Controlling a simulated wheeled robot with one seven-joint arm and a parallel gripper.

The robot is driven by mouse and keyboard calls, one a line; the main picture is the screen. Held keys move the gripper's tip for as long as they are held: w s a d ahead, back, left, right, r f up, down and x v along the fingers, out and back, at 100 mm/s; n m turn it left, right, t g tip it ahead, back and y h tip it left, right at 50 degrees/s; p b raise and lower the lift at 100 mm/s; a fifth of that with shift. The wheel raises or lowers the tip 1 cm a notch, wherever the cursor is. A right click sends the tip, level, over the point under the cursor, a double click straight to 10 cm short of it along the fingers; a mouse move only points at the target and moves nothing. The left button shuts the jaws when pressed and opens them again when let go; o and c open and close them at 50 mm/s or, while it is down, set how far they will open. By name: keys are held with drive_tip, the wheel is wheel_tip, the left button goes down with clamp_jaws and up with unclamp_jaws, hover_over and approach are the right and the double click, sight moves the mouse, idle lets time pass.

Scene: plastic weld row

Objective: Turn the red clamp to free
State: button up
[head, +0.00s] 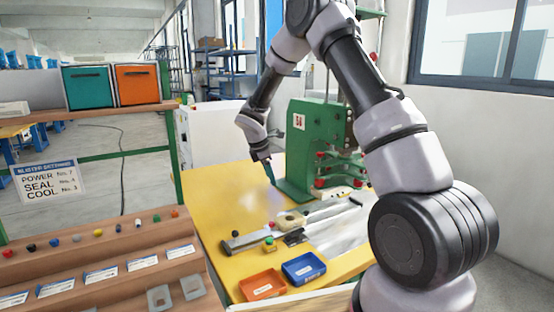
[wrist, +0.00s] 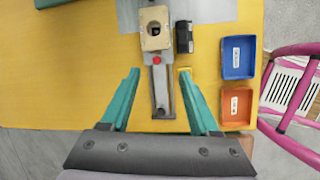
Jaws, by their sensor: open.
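My gripper (wrist: 159,73) is open with teal fingers, one on each side of the rail in the picture, and nothing is held. In the head view my gripper (head: 269,172) hangs over the yellow table, left of the green machine.
A green machine (head: 318,130) with red knobs stands at the back of the yellow table (head: 213,190). A blue tray (head: 303,268) and an orange tray (head: 263,285) lie at the front. A pink chair (wrist: 290,105) stands off the table. The left table area is clear.

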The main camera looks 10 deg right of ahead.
drive_tip(key=s+d+r+m, duration=0.2)
drive_tip(key=s+r+m, duration=0.1)
drive_tip(key=r, duration=0.4)
drive_tip(key=shift+r, duration=0.15)
drive_tip(key=s+d+r+m+t+y, duration=0.1)
drive_tip(key=s+d+r+m, duration=0.2)
drive_tip(key=s+r+m, duration=0.35)
drive_tip(key=s+d+r+m+t+y, duration=0.1)
drive_tip(key=s+d+r+m, duration=0.15)
drive_tip(key=s+r, duration=0.65)
drive_tip(key=s+r+m+t+y, duration=0.1)
drive_tip(key=s+r+m, duration=0.2)
drive_tip(key=s+m, duration=0.2)
drive_tip(key=s+r+m+t+y, duration=0.1)
drive_tip(key=s+m, duration=0.5)
drive_tip(key=s, duration=0.6)
wheel_tip(320, 180, up, 2)
drive_tip(key=shift+s+a+r+t+y, duration=0.2)
drive_tip(key=shift+t+y, duration=0.2)
drive_tip(key=shift+y, duration=0.3)
drive_tip(key=shift+w, duration=0.1)
drive_tip(key=shift+c, duration=0.4)
